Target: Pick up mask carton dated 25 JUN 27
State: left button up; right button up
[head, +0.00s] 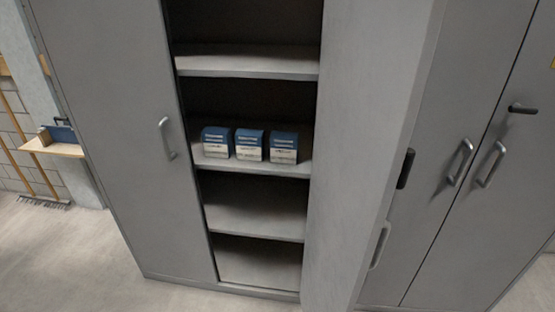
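Three blue and white cartons stand side by side on a middle shelf of the open grey cabinet: a left carton (216,142), a middle carton (249,145) and a right carton (283,147). Their printing is too small to read, so I cannot tell which one bears the date 25 JUN 27. Neither of my grippers is in view.
The cabinet's left door (115,130) is shut and its right door (365,130) stands open toward me. The other shelves, such as the lower shelf (255,215), look empty. More shut cabinets (455,220) stand at right. A small wooden ledge (62,149) and rakes are at left.

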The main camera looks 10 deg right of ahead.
aim_at(249, 143)
jog(key=i+j+z, duration=0.1)
jog(key=z, duration=0.25)
jog(key=i+j+z, duration=0.1)
jog(key=j+z, duration=0.15)
jog(key=z, duration=0.15)
jog(key=j+z, duration=0.15)
jog(key=z, duration=0.2)
jog(key=i+j, duration=0.05)
